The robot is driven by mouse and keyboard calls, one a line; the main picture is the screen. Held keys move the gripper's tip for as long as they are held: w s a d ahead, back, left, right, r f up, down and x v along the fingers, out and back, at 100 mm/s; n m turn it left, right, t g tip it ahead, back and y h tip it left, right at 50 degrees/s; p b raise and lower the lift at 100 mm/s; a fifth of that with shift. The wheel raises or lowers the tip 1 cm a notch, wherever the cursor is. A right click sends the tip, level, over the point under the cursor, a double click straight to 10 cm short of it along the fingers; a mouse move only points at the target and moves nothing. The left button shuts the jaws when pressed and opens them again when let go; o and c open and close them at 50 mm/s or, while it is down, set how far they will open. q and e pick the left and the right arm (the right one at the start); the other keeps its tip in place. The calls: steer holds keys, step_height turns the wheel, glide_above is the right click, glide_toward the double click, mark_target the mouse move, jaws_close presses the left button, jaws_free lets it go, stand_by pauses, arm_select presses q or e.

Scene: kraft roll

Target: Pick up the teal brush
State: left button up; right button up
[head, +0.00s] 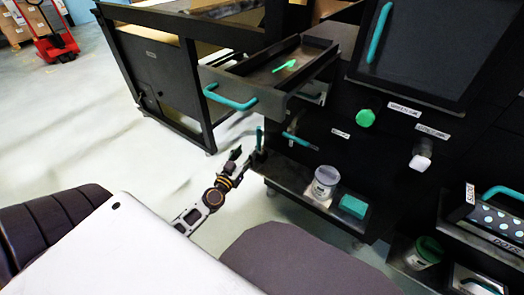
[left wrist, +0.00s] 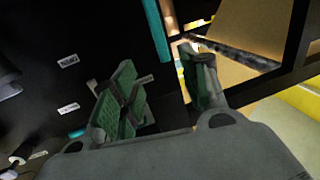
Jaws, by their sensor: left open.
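A teal block (head: 352,206), which may be the brush, lies on the low black shelf (head: 318,207) beside a clear jar (head: 325,183). I cannot make out bristles. A small bright green handled item (head: 285,66) lies in the open upper drawer (head: 245,75). My left gripper (head: 244,160) is left of the low shelf and below the drawer, apart from the teal block. In the left wrist view its two fingers (left wrist: 165,95) are spread with nothing between them. My right gripper is not in view.
The drawer's teal handle (head: 230,101) hangs above my left gripper. An upright teal piece (head: 259,138) stands near its tip. A teal-ended bar (head: 298,140) sticks out of the black front. Green (head: 366,118) and white (head: 420,162) knobs are further right. Pale floor (head: 70,120) is free at left.

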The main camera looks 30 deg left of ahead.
mark_target(258, 134)
arm_select(q)
steer(key=shift+r, duration=0.1)
stand_by(0.3)
steer(key=shift+w+a, duration=0.15)
steer(key=shift+w, duration=1.25)
steer(key=shift+w+a, duration=0.2)
steer(key=shift+w, duration=1.15)
steer(key=shift+w+a, duration=0.15)
steer(key=shift+w, duration=1.35)
steer(key=shift+w, duration=0.2)
